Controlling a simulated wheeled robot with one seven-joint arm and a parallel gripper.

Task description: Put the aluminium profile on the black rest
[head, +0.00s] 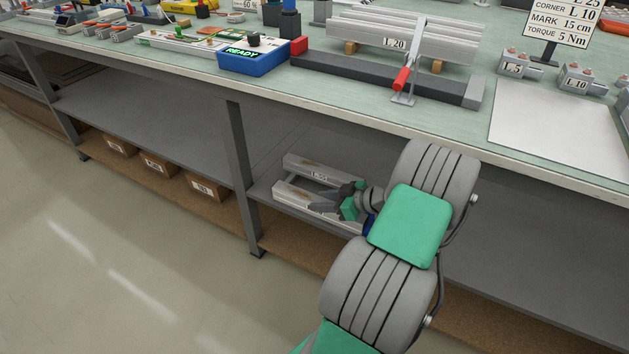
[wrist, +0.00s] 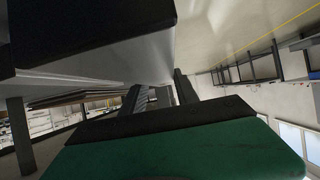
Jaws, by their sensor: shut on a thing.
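Two pale aluminium profiles lie in the head view on the lower shelf under the bench. The rear profile (head: 308,166) bears an L 20 label. My gripper (head: 334,198) is at the right part of the nearer profile (head: 293,195) and is shut on it. In the wrist view, a pale grey surface of the profile (wrist: 110,68) runs between the dark jaws. The fingers hide part of the held profile, and I cannot tell whether it touches the shelf. A long dark bar (head: 355,76) on the bench top looks like the black rest.
Above the bar, more profiles (head: 395,27) stand on wooden blocks, beside a red-handled clamp (head: 402,78). A blue READY box (head: 252,61) is left of it, a white sheet (head: 555,135) right. The bench edge (head: 400,125) overhangs the shelf; a bench leg (head: 242,165) stands left.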

